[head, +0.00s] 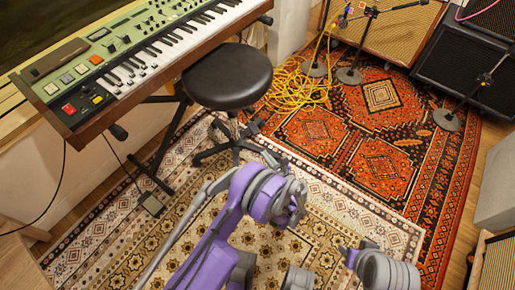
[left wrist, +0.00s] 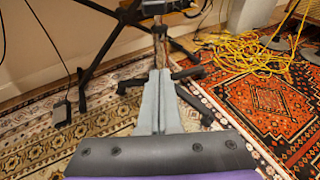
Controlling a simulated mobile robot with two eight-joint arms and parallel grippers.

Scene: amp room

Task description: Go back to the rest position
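My purple and grey left arm comes up from the bottom middle in the head view and ends over the patterned rugs. In the left wrist view my left gripper (left wrist: 157,74) has its two grey fingers side by side, touching, with nothing between them. The fingers point toward the foot of the black stool (head: 228,78), apart from it as far as I can tell. Part of my right arm shows at the bottom right of the head view. Its finger state cannot be made out.
A keyboard (head: 137,57) on a black stand is at the upper left. A yellow cable (head: 297,86) lies coiled near microphone stand bases (head: 349,75). Amplifiers (head: 466,62) line the upper right. The beige rug (head: 335,205) and the red rug (head: 385,165) are mostly clear.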

